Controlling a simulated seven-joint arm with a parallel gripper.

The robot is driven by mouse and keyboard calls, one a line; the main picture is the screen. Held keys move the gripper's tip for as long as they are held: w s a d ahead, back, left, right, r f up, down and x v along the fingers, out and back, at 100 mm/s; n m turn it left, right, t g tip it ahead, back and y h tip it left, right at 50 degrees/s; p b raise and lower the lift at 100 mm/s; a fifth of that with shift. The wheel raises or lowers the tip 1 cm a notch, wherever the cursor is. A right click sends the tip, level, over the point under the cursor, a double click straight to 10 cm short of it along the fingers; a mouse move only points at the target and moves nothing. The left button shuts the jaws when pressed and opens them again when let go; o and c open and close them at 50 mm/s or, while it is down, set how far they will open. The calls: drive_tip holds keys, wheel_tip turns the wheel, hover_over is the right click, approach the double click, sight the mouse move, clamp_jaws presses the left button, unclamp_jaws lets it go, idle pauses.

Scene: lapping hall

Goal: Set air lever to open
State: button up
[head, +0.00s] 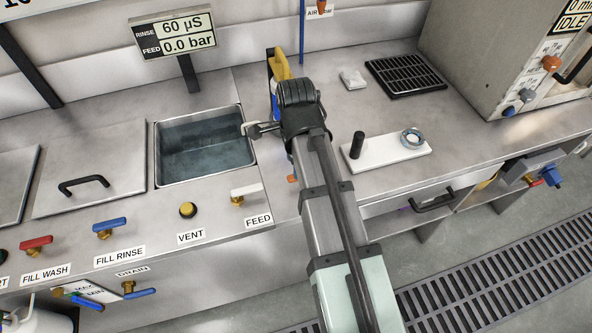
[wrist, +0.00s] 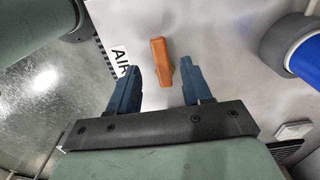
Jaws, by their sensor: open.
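The air lever is an orange handle (wrist: 158,55) in the wrist view, beside a white label (wrist: 119,60) reading AIR. It lies nearly upright in that picture. In the head view only a small orange bit (head: 292,178) shows at the left edge of my arm; the rest is hidden. My gripper (wrist: 160,76) is open and empty, with its two blue fingers on either side of the lever in the wrist picture. The lever looks beyond the fingertips, with no contact visible.
A water-filled basin (head: 158,178) is left of my arm, with the white FEED lever (head: 247,190) close by. A white plate (head: 385,163) with a black post and ring is to the right. A black rack (head: 405,90) lies farther back.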

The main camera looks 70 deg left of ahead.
drive_tip(key=shift+f, duration=2.25)
clamp_jaws()
